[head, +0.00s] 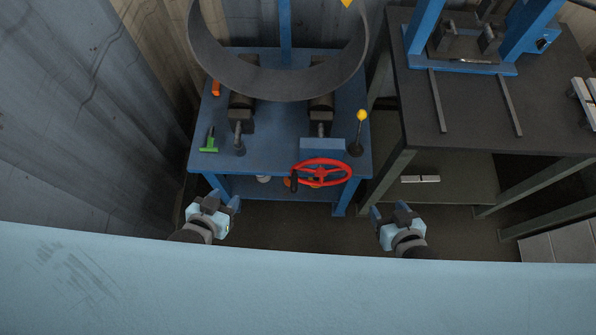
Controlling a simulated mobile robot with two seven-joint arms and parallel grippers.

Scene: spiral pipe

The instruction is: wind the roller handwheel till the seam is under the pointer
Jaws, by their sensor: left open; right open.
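The red roller handwheel (322,173) is at the front right edge of the blue roller stand (270,154), with a dark knob on its left side. A large dark pipe ring (277,86) rests upright on two dark rollers, cut off by the top edge. A yellow pointer (347,3) shows at the top, near the ring's upper right. I cannot make out the seam. My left gripper (223,197) is open and empty, below and left of the handwheel. My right gripper (389,209) is open and empty, below and right of it. Neither touches the wheel.
A yellow-knobbed lever (360,130) stands right of the handwheel's mount. A green tool (209,141) and an orange item (216,88) lie on the stand's left side. A dark workbench (470,120) stands to the right. A corrugated wall (90,120) closes off the left.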

